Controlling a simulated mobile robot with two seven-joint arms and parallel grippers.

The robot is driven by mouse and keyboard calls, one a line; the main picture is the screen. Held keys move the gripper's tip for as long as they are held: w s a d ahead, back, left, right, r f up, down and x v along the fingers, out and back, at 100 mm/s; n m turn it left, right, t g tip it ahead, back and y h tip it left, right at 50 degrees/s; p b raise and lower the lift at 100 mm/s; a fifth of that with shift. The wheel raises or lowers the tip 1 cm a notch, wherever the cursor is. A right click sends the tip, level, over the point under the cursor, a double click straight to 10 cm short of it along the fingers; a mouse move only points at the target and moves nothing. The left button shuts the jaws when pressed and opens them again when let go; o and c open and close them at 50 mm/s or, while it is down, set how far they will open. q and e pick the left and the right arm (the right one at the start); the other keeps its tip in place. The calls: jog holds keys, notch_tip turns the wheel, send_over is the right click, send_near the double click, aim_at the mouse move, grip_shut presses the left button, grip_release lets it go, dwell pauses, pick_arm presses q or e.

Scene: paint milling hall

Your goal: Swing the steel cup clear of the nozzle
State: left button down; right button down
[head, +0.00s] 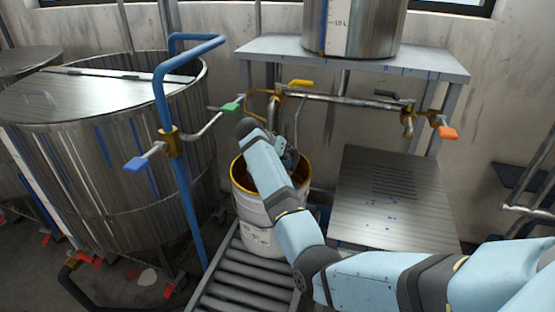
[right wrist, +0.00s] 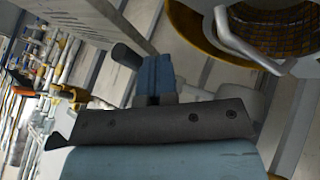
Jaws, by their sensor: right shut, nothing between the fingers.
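My right arm reaches in from the right in the head view, and its gripper (head: 290,160) is over the white bucket's mouth, partly hidden behind my own wrist. In the right wrist view the gripper (right wrist: 154,72) is shut, with nothing between its fingers. The brass nozzle pipe (head: 273,106) bends down from the pipe line just above and behind my wrist. A thin bent steel rod (head: 299,116) hangs beside it. I cannot pick out the steel cup for sure; my wrist covers the space under the nozzle. My left gripper is not in view.
The white bucket (head: 258,240) with a yellow rim stands on a roller conveyor (head: 232,282). A blue post (head: 180,200) and a large steel vat (head: 120,170) stand left. Yellow (head: 301,83), green (head: 230,107) and orange (head: 447,133) valve handles are close. A steel plate (head: 392,215) lies right.

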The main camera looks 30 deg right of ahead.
dwell(0.3)
